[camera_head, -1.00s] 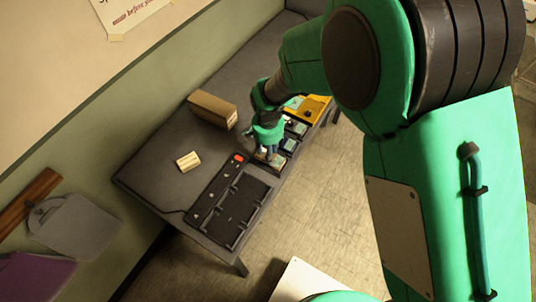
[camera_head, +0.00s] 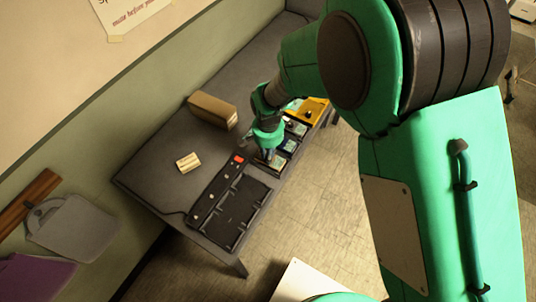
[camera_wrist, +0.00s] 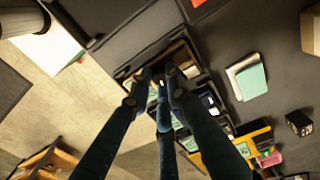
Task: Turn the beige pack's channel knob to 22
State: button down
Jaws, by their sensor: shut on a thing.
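The beige pack (camera_head: 275,166) sits in the row at the table's front edge, mostly covered by my gripper (camera_head: 269,155) in the head view. In the wrist view the brownish-beige pack (camera_wrist: 182,56) lies just beyond my fingertips (camera_wrist: 161,82). The fingers come down from above and are closed together on a small knob on the pack's face. The knob is almost hidden between the fingertips, so its pointer and the channel number cannot be read.
Dark packs with teal faces (camera_head: 292,130) and a yellow case (camera_head: 312,110) stand close beside it. A cardboard box (camera_head: 213,110) and a small cream block (camera_head: 189,162) stand farther back.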

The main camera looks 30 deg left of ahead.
jog(key=shift+n, duration=0.4)
jog(key=n+p, duration=0.2)
jog(key=n, duration=0.3)
jog(key=shift+r, duration=0.1)
jog(key=n+p, duration=0.1)
jog(key=n, duration=0.4)
jog(key=shift+p, duration=0.4)
jog(key=c, duration=1.6)
grip_release()
jog(key=shift+r, duration=3.85)
